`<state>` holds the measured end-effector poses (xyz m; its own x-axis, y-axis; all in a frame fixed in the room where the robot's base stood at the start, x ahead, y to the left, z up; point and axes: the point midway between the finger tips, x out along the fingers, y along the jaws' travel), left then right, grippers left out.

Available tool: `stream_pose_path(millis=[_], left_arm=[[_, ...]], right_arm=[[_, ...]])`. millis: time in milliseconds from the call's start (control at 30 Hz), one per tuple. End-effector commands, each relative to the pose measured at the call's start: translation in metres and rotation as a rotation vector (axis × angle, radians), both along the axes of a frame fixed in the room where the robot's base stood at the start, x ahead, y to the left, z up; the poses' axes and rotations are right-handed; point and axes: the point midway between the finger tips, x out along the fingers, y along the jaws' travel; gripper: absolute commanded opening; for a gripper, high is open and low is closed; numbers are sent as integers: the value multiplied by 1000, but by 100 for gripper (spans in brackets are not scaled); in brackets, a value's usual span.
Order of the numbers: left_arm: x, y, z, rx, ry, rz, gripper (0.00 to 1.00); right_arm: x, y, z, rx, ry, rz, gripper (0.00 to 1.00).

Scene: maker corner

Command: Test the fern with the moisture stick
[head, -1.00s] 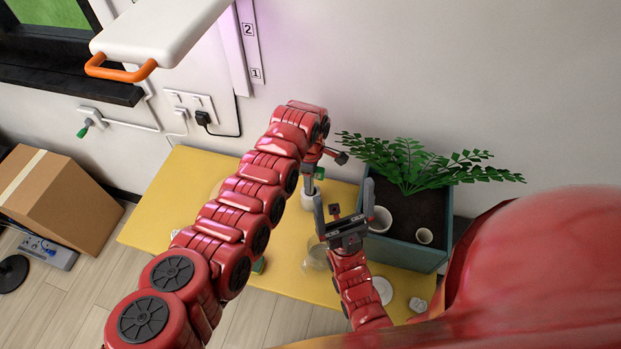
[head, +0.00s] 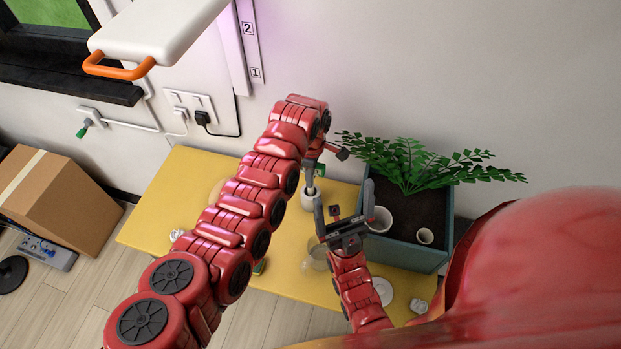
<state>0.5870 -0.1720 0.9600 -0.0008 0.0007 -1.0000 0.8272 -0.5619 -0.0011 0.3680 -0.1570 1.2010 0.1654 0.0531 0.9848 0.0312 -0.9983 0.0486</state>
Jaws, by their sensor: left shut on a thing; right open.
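The fern (head: 408,165) grows in dark soil in a blue-grey planter (head: 412,250) at the right of the table. My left gripper (head: 310,188) points down just left of the planter, over a small white pot (head: 309,203). It is shut on a thin thing that seems to be the moisture stick, mostly hidden by the fingers and arm. I cannot tell whether the stick is clear of the pot. My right gripper (head: 345,215) is open and empty in front of the planter, its fingers pointing up.
A clear glass (head: 315,258) and a white saucer (head: 382,290) are on the yellow table (head: 165,215). A white lamp (head: 160,30) with an orange handle hangs at upper left.

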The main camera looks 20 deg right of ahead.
Motion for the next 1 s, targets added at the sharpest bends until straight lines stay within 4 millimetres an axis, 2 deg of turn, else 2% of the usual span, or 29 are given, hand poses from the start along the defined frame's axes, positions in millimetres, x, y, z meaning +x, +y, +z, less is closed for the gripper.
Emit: stream_pose_path(millis=[133,433,600,1000], left_arm=[[1,0,13,-2,-3,2,0],[2,0,58,-4,-7,3,0],[1,1,80,-3,-2,4,0],[1,1,110,-1,-1,2,0]], right_arm=[[0,0,-11,0,0,0,100],[0,0,-32,0,0,0,100],[0,0,-27,0,0,0,100],[0,0,-3,0,0,0,100]])
